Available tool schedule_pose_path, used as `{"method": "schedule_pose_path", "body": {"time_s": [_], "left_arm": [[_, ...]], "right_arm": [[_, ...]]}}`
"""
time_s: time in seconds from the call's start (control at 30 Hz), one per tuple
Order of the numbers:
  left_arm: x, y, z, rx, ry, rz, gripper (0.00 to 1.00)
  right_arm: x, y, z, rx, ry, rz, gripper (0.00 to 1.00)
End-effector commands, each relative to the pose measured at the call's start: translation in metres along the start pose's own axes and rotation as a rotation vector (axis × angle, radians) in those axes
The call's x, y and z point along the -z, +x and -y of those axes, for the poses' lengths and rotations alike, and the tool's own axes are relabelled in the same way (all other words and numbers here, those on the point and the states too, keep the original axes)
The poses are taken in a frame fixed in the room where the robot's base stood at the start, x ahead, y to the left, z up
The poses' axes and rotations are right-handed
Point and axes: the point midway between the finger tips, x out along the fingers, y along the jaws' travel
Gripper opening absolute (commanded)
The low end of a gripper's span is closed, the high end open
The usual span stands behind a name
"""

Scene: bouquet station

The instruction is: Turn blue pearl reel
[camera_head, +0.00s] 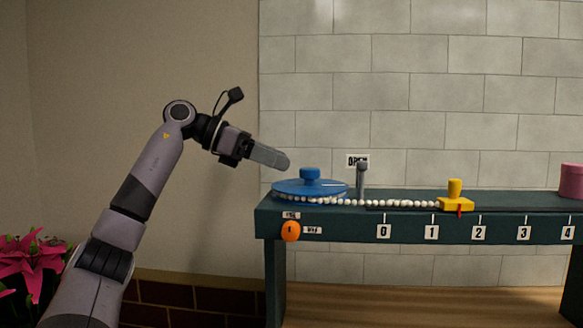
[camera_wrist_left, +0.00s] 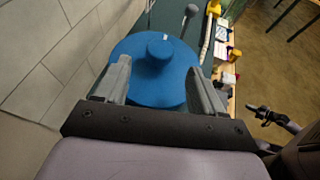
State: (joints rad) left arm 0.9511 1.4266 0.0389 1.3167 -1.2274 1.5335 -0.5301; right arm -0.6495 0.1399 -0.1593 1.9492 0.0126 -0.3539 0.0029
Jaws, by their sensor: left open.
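The blue pearl reel (camera_head: 292,187) is a flat disc with a round knob (camera_head: 310,174) on top, at the left end of the dark green bench. White pearls (camera_head: 345,202) wrap its edge and run right in a strand to a yellow slider (camera_head: 455,203). My left gripper (camera_head: 287,162) is above and just left of the knob, apart from it. In the left wrist view, its two fingers (camera_wrist_left: 160,85) are spread open, with the blue disc (camera_wrist_left: 165,85) and knob (camera_wrist_left: 160,49) showing between and beyond them. My right gripper is not clearly seen.
A grey post (camera_head: 362,180) stands right of the reel by an "OPEN" label (camera_head: 357,160). An orange knob (camera_head: 290,231) is on the bench front, beside numbered marks. A pink container (camera_head: 572,181) stands at the far right. A tiled wall is behind; pink flowers (camera_head: 30,262) are lower left.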

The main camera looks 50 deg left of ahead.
Motion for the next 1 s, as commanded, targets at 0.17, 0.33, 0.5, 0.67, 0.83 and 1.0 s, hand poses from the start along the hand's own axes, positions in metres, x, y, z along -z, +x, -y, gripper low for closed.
{"method": "schedule_pose_path", "body": {"time_s": [0.17, 0.33, 0.5, 0.67, 0.83, 1.0], "left_arm": [[0.0, -0.012, 0.0, 0.001, 0.001, 0.0, 0.69], [0.0, -0.013, 0.0, 0.001, 0.001, 0.0, 0.69], [0.0, -0.011, 0.001, -0.008, -0.004, -0.007, 0.69], [0.002, -0.004, 0.01, -0.107, -0.053, -0.062, 0.69], [0.002, 0.003, 0.025, -0.313, -0.142, -0.098, 0.69], [-0.003, 0.005, 0.039, -0.487, -0.209, -0.055, 0.69]], "right_arm": [[-0.001, 0.0, 0.0, 0.0, 0.0, 0.0, 0.0], [0.0, 0.0, 0.0, 0.0, 0.0, 0.0, 0.0], [-0.001, 0.001, 0.0, 0.0, 0.0, 0.0, 0.0], [-0.008, 0.006, 0.0, 0.0, 0.001, 0.0, 0.0], [-0.018, 0.014, 0.0, 0.001, 0.002, 0.001, 0.0], [-0.025, 0.019, 0.0, 0.001, 0.003, 0.002, 0.0]]}}
